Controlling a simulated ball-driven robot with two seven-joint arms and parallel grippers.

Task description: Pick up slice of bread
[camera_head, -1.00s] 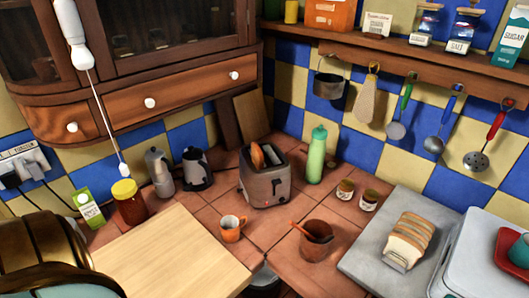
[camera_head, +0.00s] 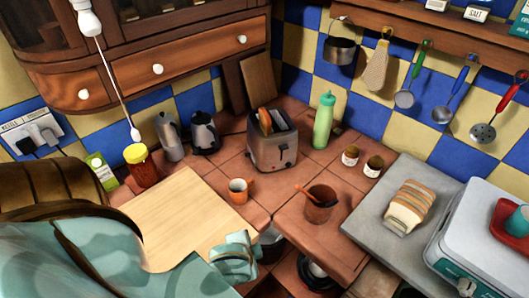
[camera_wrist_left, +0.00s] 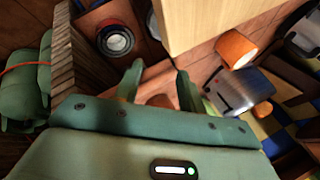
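A sliced loaf of bread (camera_head: 408,207) lies on a grey slab (camera_head: 375,222) at the right of the head view. Brown slices (camera_head: 266,121) stick out of the slots of the grey toaster (camera_head: 272,148) at the back. My left gripper (camera_head: 240,252) is low in the middle of the head view, by the front edge of the counter, well left of the loaf. In the left wrist view its two green fingers (camera_wrist_left: 160,82) are apart with nothing held between them. My right gripper is not in view.
A light wooden board (camera_head: 175,215) lies beside my left arm. Utensils hang along the wall.

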